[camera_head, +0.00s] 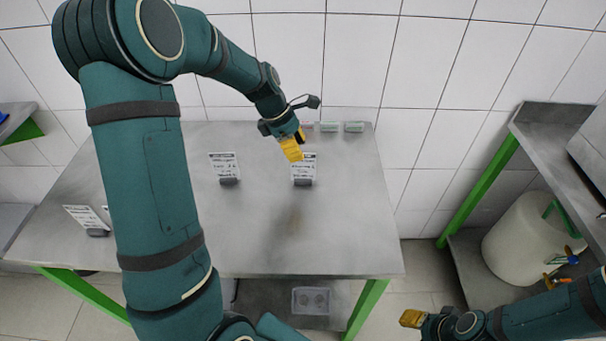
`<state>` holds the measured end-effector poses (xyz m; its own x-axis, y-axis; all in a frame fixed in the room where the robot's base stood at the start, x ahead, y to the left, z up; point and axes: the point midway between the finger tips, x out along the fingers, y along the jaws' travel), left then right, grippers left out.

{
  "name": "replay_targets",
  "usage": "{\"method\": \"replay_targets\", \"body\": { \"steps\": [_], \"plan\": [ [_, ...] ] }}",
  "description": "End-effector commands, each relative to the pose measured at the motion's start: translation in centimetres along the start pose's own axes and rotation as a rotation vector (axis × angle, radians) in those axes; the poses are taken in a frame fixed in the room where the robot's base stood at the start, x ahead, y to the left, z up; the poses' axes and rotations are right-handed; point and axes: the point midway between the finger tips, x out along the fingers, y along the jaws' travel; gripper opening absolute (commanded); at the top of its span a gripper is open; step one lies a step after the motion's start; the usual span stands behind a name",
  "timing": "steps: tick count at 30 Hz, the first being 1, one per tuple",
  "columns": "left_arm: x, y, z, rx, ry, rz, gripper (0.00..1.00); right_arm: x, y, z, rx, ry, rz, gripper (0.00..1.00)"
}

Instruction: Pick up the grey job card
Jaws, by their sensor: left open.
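My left gripper (292,149), with yellow fingers, is over the back of the steel table (270,235), close to a white printed card (306,164) in a dark holder. It is open with nothing visible between its fingers. Similar printed cards stand at the middle (224,163) and the left (82,216). Small pale pieces lie along the back edge: a pinkish one (306,126), a greyish one (329,126) and a greenish one (354,126). I cannot tell which thing is the grey job card. My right gripper (412,318) is low at the right, off the table.
A white tiled wall (430,60) stands behind the table. A grey tray (311,300) sits on the lower shelf. At the right a green-legged bench (485,190) stands over a white tank (525,240). The table's front right is clear.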

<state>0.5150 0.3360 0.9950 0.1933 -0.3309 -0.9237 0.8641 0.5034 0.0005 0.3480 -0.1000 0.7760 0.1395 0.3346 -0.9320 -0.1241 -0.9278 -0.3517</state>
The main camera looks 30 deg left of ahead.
Motion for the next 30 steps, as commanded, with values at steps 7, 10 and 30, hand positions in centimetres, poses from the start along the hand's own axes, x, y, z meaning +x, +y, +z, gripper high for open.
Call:
{"method": "replay_targets", "body": {
  "steps": [7,10,30],
  "plan": [
    [2.9,-0.1,0.2,0.001,0.001,-0.003,0.37,0.8,0.3,0.3,-0.002,-0.007,-0.001,0.47],
    [4.4,-0.1,0.2,0.000,0.001,-0.003,0.37,1.2,0.4,0.5,-0.003,-0.010,-0.001,0.47],
    [5.1,0.0,0.3,0.000,0.001,0.000,0.00,1.2,0.5,0.6,-0.003,-0.012,-0.001,0.47]
  ]
}}
